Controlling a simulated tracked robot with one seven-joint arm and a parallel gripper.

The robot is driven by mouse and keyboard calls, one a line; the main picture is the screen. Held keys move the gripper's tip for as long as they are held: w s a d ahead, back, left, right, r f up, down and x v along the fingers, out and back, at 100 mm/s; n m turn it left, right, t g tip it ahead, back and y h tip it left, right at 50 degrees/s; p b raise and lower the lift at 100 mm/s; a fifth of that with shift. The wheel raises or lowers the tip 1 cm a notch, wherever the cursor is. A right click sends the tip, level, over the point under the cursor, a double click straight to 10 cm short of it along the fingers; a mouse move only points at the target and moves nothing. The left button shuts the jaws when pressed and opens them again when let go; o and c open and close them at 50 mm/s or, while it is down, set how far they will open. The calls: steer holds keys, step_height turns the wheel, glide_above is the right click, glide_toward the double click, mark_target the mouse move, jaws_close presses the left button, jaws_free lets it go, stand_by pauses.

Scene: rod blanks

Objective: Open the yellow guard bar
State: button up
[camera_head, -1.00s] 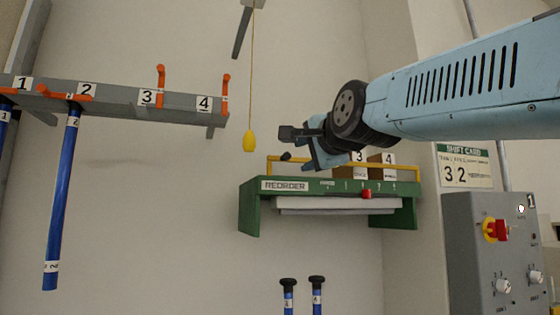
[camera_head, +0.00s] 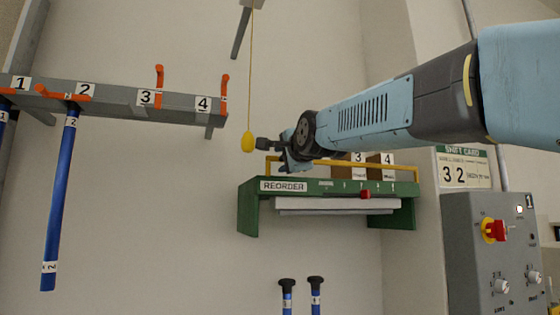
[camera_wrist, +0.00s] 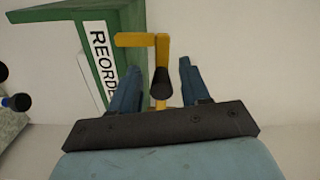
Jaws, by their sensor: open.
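The yellow guard bar (camera_head: 404,164) runs along the top of the green REORDER shelf (camera_head: 248,208), in front of brown boxes. Its left end bends down to the shelf. My gripper (camera_head: 288,166) is over the left part of the bar in the head view and hides some of it. In the wrist view the bar's yellow end (camera_wrist: 162,50) and a dark knob (camera_wrist: 161,83) show between the two blue fingers of my gripper (camera_wrist: 157,82). The fingers are open, with a gap on each side of the knob. Contact is not visible.
A yellow pull handle (camera_head: 248,142) hangs on a cord just left of my gripper. A grey rack (camera_head: 125,97) with orange latches and blue rods is at the left. A grey control box (camera_head: 470,250) stands at the right. Two black-topped blue rods (camera_head: 287,285) are below the shelf.

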steer(key=shift+x, duration=0.95)
steer(key=shift+c, duration=0.4)
jaws_close()
